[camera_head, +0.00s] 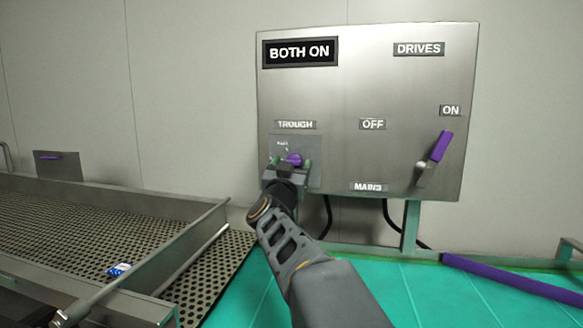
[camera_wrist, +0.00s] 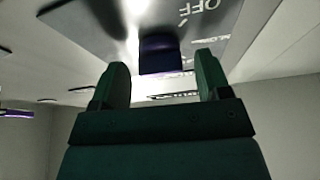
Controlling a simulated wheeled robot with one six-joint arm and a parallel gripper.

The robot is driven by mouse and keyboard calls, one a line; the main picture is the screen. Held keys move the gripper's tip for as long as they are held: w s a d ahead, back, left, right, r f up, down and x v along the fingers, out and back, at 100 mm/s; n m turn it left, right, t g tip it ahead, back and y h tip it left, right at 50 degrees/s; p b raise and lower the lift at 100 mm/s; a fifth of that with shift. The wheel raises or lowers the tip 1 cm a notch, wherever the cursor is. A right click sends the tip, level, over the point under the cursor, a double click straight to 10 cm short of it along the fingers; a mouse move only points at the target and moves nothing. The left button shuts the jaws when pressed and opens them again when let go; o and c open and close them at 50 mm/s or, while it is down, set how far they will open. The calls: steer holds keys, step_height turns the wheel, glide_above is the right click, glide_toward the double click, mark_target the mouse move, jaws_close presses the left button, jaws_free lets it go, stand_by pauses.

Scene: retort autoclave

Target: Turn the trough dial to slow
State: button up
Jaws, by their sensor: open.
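The trough dial is a purple knob (camera_head: 294,159) on a small plate under the TROUGH label (camera_head: 295,125), at the lower left of the steel drives panel (camera_head: 340,90). My gripper (camera_head: 288,164) is in front of the dial and hides its lower part in the head view. In the wrist view the dark purple knob (camera_wrist: 161,55) sits between and just beyond the two green fingers of my open gripper (camera_wrist: 164,82), with a gap on each side. An OFF mark shows on the plate beside it. The dial's exact setting cannot be read.
A purple-handled mains lever (camera_head: 438,150) is at the panel's right, near ON. A BOTH ON sign (camera_head: 300,52) is at the upper left. A perforated metal trough (camera_head: 90,235) with a small blue-white item (camera_head: 119,269) lies left. A purple rail (camera_head: 510,277) is lower right.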

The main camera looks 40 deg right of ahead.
steer(key=shift+a+f, duration=0.1)
steer(key=b+v, duration=0.2)
steer(key=v, duration=1.1)
steer(key=shift+s+a+b, duration=0.25)
steer(key=shift+b, duration=0.05)
steer(key=shift+f, duration=0.1)
